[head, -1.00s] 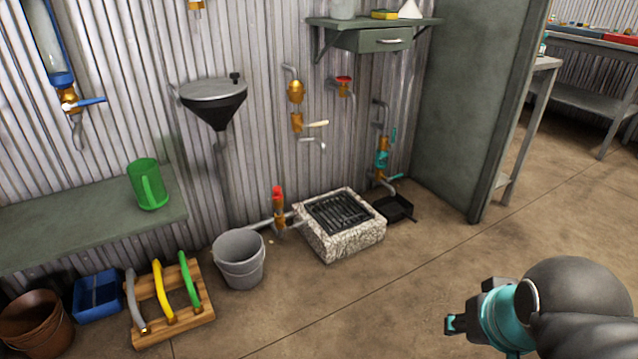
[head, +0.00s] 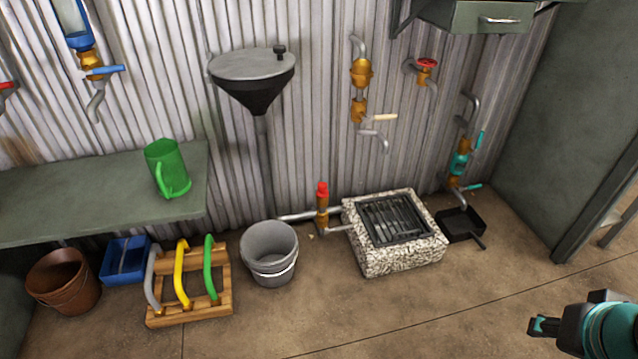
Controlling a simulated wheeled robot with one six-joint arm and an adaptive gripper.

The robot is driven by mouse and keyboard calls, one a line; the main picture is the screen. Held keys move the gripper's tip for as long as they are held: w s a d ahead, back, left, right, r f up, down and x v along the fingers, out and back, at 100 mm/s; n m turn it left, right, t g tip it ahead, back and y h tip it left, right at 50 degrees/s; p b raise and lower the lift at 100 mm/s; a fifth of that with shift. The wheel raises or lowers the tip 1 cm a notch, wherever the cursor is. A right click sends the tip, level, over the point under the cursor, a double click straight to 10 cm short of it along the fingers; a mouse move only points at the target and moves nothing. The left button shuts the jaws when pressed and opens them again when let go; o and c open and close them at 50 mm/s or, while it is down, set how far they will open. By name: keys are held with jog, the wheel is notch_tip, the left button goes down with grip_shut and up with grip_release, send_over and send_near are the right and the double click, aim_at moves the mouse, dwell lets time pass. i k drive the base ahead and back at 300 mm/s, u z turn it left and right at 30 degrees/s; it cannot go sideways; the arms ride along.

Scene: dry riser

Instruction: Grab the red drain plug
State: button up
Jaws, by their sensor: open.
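The red drain plug (head: 322,189) is a small red cap on top of a short upright brass fitting (head: 322,212). The fitting sits on a grey pipe near the wall, between the grey bucket and the stone drain basin. My gripper (head: 540,327) is at the lower right corner, dark and teal, partly cut off by the frame edge. It is open, with nothing seen in it, and is well to the right of the plug and nearer to me.
A grey bucket (head: 269,254) stands left of the plug, and a speckled stone basin with a grate (head: 398,262) right of it. A black pan (head: 462,224) lies beyond. A black funnel (head: 252,80) hangs above. The front floor (head: 400,325) is clear.

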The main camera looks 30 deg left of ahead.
aim_at(322, 193)
jog(key=u, duration=0.55)
jog(key=i, duration=0.7)
jog(key=u, duration=1.2)
jog(key=i, duration=0.3)
jog(key=u, duration=0.2)
